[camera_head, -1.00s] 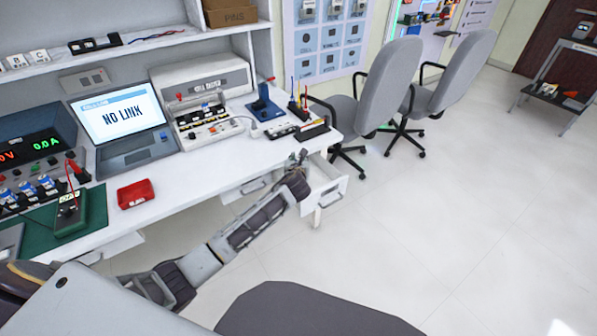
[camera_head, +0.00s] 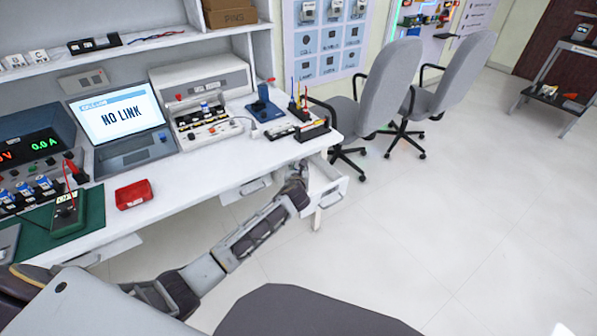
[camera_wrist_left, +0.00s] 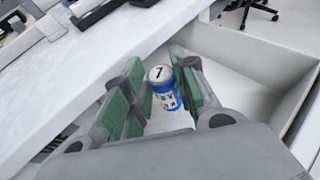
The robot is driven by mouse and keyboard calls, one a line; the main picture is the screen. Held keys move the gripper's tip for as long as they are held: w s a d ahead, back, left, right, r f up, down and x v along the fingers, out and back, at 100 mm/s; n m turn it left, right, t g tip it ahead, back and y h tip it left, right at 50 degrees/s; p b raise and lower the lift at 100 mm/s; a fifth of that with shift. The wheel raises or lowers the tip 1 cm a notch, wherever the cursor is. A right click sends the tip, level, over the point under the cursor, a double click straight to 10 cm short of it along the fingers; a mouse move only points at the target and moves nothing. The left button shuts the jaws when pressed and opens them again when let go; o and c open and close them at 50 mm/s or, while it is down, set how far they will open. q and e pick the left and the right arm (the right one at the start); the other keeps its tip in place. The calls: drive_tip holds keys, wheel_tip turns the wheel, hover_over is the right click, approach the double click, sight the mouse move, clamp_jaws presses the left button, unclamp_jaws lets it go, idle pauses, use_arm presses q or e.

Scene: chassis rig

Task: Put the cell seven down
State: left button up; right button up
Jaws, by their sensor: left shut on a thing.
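Cell seven (camera_wrist_left: 163,82) is a small blue and white cylinder with a 7 on its white top. In the left wrist view it stands roughly upright between the green pads of my left gripper (camera_wrist_left: 162,90), which is shut on it. The open white drawer (camera_wrist_left: 265,65) lies around and below the gripper; I cannot tell whether the cell touches its floor. In the head view my left gripper (camera_head: 296,170) is at the open drawer (camera_head: 330,194) under the bench's right end, and the cell is hidden there. My right gripper is not in view.
The white bench (camera_head: 185,188) edge runs close beside the left gripper. On it are a red tray (camera_head: 134,194), a laptop reading NO LINK (camera_head: 120,122), a tester unit (camera_head: 208,122) and a blue stand (camera_head: 264,107).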

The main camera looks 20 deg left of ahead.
use_arm(q)
drive_tip(key=shift+f, duration=0.15)
idle(0.3)
drive_tip(key=shift+f, duration=0.3)
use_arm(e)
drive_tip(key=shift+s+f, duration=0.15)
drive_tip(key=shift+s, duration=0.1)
use_arm(q)
drive_tip(key=shift+f, duration=0.15)
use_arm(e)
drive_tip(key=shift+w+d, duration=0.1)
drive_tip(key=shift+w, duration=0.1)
use_arm(q)
drive_tip(key=o, duration=1.1)
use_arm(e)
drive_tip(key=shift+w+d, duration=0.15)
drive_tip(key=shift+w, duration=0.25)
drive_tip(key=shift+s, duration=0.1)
